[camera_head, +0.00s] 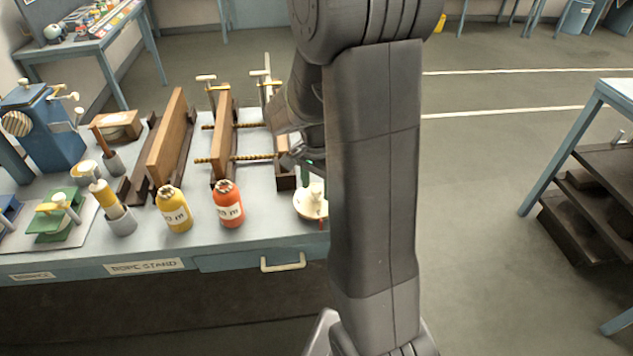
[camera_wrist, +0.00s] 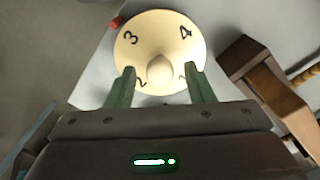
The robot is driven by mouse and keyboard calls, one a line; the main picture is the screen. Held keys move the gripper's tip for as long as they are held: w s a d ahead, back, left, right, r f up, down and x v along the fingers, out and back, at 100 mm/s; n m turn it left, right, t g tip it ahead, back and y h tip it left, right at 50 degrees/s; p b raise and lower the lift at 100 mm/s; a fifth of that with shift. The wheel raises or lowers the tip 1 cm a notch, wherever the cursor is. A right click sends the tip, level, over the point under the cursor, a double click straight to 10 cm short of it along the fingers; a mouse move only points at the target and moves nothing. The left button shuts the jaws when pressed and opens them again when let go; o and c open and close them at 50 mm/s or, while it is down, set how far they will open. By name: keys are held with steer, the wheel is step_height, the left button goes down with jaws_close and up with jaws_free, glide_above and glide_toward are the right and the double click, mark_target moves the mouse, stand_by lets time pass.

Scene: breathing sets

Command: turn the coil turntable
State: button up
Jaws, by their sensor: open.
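The coil turntable (camera_wrist: 160,28) is a cream disc with dark numerals and a rounded knob (camera_wrist: 160,70) at its middle. The 3 and 4 show clearly; the numerals near my fingers are partly covered. In the head view the turntable (camera_head: 308,209) sits at the bench's front right, partly hidden by my arm. My gripper (camera_wrist: 160,69) is open, its two green fingers reaching over the disc with the knob between them in the picture. I cannot tell whether the fingertips are level with the knob or above it. In the head view my gripper (camera_head: 300,158) is mostly hidden.
A red bottle (camera_head: 228,206) and a yellow bottle (camera_head: 174,210) stand left of the turntable. A wooden rope stand (camera_head: 222,135) with clamps is behind them. A small red piece (camera_wrist: 117,22) sits beside the disc's rim. Open floor lies right of the bench.

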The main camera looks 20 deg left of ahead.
mark_target(316, 188)
step_height(316, 188, up, 14)
steer(key=shift+b, duration=0.35)
steer(key=shift+f, duration=0.1)
stand_by(0.4)
step_height(316, 188, down, 14)
steer(key=shift+f+p, duration=0.1)
steer(key=shift+p, duration=0.3)
steer(key=shift+r+n, duration=0.2)
steer(key=shift+n, duration=0.1)
stand_by(0.3)
